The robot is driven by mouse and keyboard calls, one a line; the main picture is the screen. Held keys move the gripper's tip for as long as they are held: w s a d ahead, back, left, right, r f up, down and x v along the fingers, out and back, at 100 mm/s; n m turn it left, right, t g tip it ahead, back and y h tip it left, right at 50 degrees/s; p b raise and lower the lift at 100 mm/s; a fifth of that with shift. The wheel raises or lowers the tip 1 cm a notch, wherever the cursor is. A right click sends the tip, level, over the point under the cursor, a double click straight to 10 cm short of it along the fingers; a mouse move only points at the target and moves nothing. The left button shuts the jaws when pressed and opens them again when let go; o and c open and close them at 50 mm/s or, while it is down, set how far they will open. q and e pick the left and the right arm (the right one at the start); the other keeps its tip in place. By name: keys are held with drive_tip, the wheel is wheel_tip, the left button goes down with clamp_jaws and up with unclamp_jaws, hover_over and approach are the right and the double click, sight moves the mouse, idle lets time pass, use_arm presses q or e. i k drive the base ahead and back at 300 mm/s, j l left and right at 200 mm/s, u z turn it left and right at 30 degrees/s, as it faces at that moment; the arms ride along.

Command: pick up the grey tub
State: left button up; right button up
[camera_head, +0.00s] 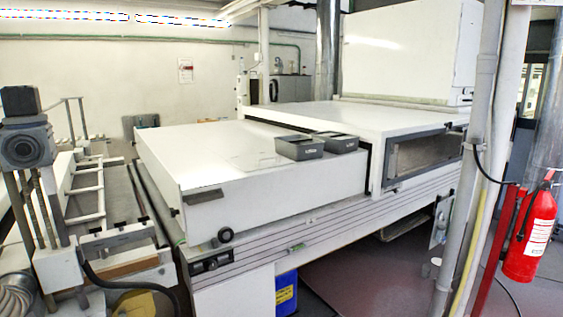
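Two shallow dark grey tubs sit side by side on the white flat top of the machine (215,155). The front-left grey tub (299,153) is the nearer one, close to the front edge of the top. The other grey tub (337,146) is just behind it to the right, touching or almost touching it. Both look upright and empty, though the inside of the farther one is hard to see. Neither of my grippers is in view.
The raised white cover (350,118) of the machine stands right behind the tubs. A grey pipe post (470,160) and a red fire extinguisher (530,235) are at the right. A roller frame (85,190) is at the left. The top left of the tubs is clear.

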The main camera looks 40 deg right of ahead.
sight(298, 148)
drive_tip(key=z, duration=1)
